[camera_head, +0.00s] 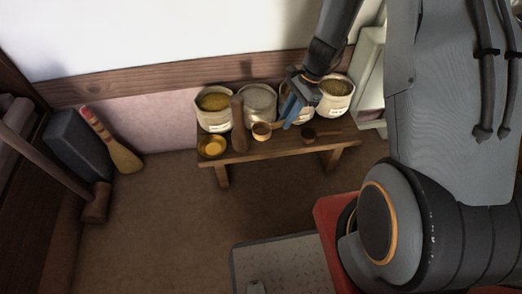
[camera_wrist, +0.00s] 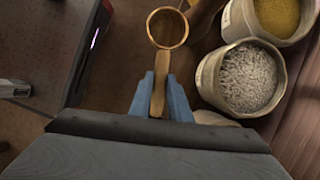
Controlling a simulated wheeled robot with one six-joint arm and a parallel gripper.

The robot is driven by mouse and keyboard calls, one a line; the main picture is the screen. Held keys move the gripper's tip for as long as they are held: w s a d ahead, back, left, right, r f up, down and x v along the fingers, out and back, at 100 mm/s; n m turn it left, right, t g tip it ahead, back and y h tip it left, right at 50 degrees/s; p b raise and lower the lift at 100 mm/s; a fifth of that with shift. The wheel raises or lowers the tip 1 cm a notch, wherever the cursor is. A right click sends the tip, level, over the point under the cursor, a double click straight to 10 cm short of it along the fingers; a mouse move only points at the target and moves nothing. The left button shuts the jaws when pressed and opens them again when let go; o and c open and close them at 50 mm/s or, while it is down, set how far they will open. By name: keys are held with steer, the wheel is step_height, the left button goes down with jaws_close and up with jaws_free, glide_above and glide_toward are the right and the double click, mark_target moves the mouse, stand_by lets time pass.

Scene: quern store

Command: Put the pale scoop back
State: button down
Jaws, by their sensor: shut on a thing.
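The pale scoop shows a round wooden bowl and a light handle in the wrist view (camera_wrist: 158,100); in the head view its bowl (camera_head: 262,132) shows over the bench (camera_head: 275,150). My gripper (camera_wrist: 161,85) is shut on its handle with blue fingers on both sides. In the head view my gripper (camera_head: 289,113) is in front of the sacks, above the bench. I cannot tell whether the scoop touches the bench. A darker scoop (camera_head: 309,134) lies on the bench to the right.
Several labelled sacks stand along the bench's back: a yellow-filled one (camera_head: 213,112), a pale grain one (camera_head: 258,105) and a right one (camera_head: 336,98). A brush (camera_head: 120,155) leans by the wall.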

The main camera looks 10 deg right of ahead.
steer(key=w+f+m+b, duration=0.1)
steer(key=f+b, duration=0.1)
steer(key=f, duration=0.2)
steer(key=f+b, duration=0.2)
steer(key=f, duration=0.2)
steer(key=w+f+m+t+b, duration=0.1)
steer(key=f+b, duration=0.1)
steer(key=f, duration=0.2)
steer(key=shift+w+d+m, duration=0.3)
steer(key=shift+d, duration=0.1)
steer(key=shift+f+b, duration=0.1)
steer(key=shift+b, duration=0.2)
steer(key=c, duration=1.7)
jaws_free()
steer(key=shift+o, duration=0.2)
